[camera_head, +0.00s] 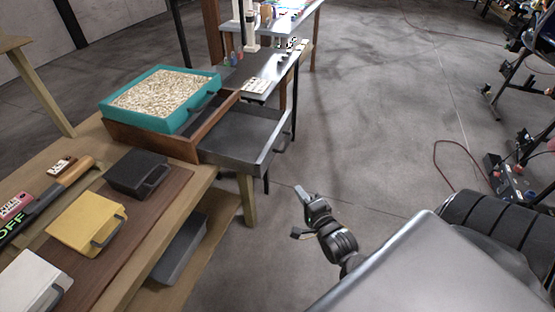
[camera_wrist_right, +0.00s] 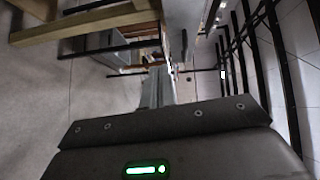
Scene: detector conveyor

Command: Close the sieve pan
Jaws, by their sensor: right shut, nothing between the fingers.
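The sieve pan (camera_head: 238,135) is a grey metal tray that sticks out to the right from a brown wooden box (camera_head: 160,136). Its handle (camera_head: 281,141) is on its outer right end. A teal sieve (camera_head: 158,125) full of pale grains sits on top of the box. My right gripper (camera_head: 301,190) is shut and empty, below and right of the pan and apart from it. In the right wrist view, the closed fingers (camera_wrist_right: 158,88) point away from the camera. My left gripper is out of view.
The wooden workbench (camera_head: 190,185) holds black (camera_head: 138,174), yellow (camera_head: 86,224) and white (camera_head: 33,283) cases with handles. A dark grey bin (camera_head: 180,248) sits on the lower shelf. A metal table (camera_head: 265,70) stands behind the pan.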

